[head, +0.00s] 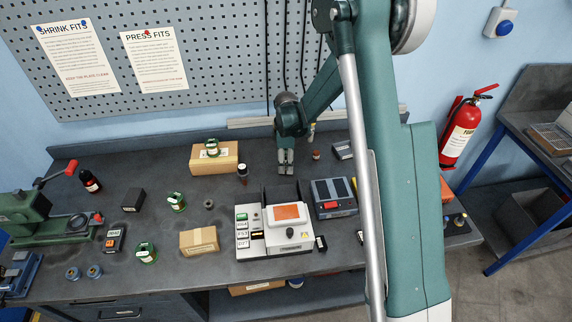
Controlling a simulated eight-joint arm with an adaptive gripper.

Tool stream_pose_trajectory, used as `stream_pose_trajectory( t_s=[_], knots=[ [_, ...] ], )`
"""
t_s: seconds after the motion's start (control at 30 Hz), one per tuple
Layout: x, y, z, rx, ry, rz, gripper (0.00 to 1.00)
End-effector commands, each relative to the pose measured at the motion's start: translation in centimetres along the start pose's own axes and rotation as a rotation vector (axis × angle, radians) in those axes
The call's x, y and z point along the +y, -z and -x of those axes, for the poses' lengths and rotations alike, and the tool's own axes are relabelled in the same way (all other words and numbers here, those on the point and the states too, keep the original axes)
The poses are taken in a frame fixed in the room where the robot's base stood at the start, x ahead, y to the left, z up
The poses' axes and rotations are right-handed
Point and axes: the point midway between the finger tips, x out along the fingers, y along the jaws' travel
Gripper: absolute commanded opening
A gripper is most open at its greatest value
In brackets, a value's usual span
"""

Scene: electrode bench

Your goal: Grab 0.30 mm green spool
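Three green-and-white spools show in the head view. One spool (212,147) sits on a cardboard box at the back. Another spool (176,201) is on the bench left of centre. A third spool (146,253) is nearer the front left. Their size labels are too small to read, so I cannot tell which is 0.30 mm. My gripper (286,172) points down over the back of the bench, right of all three spools and apart from them. Its fingers look close together, with no object visible in it, but the gap is too small to judge.
A cardboard box (228,163) carries the back spool. A small dark bottle (242,174) stands between that box and my gripper. A white machine with an orange screen (287,212) is in front of my gripper. Another box (199,241) and a green press (40,220) are on the left.

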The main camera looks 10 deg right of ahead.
Motion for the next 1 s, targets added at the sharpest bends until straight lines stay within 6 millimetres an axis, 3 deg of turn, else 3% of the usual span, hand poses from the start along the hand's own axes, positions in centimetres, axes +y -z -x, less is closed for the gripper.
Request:
stream_pose_trajectory(
  t_s=[0.47, 0.67, 1.0],
  knots=[
    [0.0, 0.0, 0.7, 0.0, 0.0, 0.0, 0.12],
    [0.0, 0.0, 2.3, 0.0, 0.0, 0.0, 0.12],
    [0.0, 0.0, 6.7, 0.0, 0.0, 0.0, 0.12]
  ],
)
